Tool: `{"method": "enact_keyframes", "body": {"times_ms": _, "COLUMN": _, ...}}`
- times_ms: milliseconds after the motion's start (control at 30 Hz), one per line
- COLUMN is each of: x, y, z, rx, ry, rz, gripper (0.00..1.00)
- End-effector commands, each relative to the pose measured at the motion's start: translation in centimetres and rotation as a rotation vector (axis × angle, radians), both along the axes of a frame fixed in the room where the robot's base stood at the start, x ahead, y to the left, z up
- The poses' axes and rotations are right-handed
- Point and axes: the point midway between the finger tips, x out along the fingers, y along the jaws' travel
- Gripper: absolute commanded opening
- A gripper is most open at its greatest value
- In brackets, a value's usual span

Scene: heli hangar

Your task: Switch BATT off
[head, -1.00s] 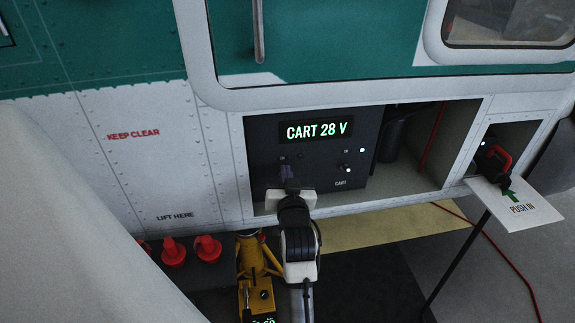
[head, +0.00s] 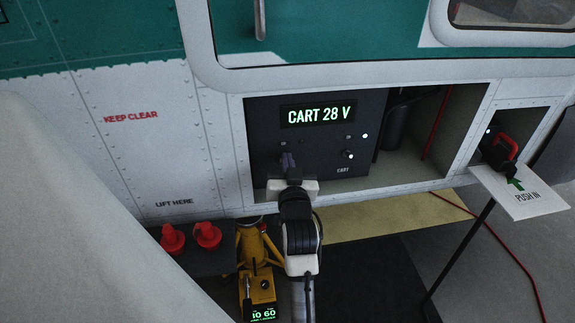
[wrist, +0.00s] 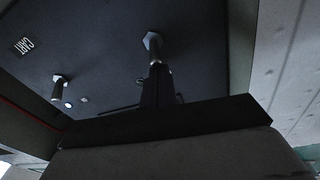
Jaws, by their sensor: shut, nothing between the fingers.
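The dark switch panel (head: 330,170) sits in an open bay of the aircraft, with a lit display (head: 318,115) reading CART 28 V. The CART toggle switch (head: 348,154) is on its right, beside small white lights; it also shows in the wrist view (wrist: 59,86). My gripper (head: 289,162) is shut and empty at the panel's lower left. In the wrist view, my gripper (wrist: 156,72) is at the tip of a second toggle switch (wrist: 152,45); I cannot tell whether they touch. My gripper hides this switch and its label in the head view.
A red-handled plug (head: 500,152) with a PUSH IN card (head: 522,192) is in a smaller bay on the right. A yellow jack (head: 258,285) and red plugs (head: 206,235) stand below left. A red cable (head: 500,250) lies on the floor.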

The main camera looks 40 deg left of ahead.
Motion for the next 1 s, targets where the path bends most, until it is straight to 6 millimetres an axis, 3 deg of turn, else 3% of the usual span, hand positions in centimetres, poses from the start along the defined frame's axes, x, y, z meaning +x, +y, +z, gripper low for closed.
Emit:
{"method": "enact_keyframes", "body": {"times_ms": 667, "x": -0.2, "y": -0.2, "z": -1.2, "rx": 0.094, "ry": -0.081, "rz": 0.001, "gripper": 0.0}}
{"method": "enact_keyframes", "body": {"times_ms": 1000, "x": -0.4, "y": -0.5, "z": -2.6, "rx": 0.232, "ry": -0.198, "rz": 0.0, "gripper": 0.0}}
